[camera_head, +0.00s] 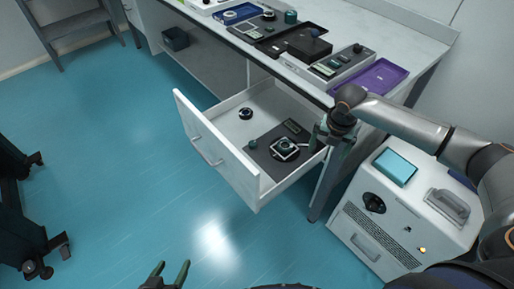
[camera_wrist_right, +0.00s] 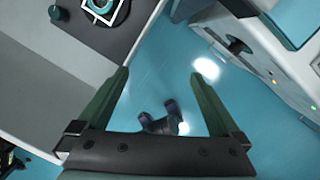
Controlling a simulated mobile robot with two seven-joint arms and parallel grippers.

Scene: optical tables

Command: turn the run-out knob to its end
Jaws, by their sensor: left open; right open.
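No readable label marks the run-out knob. A black round knob (camera_head: 374,202) is on the front of a white cabinet (camera_head: 345,213) at the lower right. My right gripper (camera_head: 322,139) is at the drawer's right side. In the right wrist view it is open and empty (camera_wrist_right: 160,76), over the gap between drawer and cabinet. My left gripper (camera_head: 170,270) is open and empty over the floor, low in the head view.
The table (camera_head: 285,72) bears trays and instruments, including a purple tray (camera_head: 380,77). A loose dark round part (camera_head: 245,113) lies in the drawer. The cabinet carries a teal block (camera_head: 395,167) and a grey handle (camera_head: 447,207).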

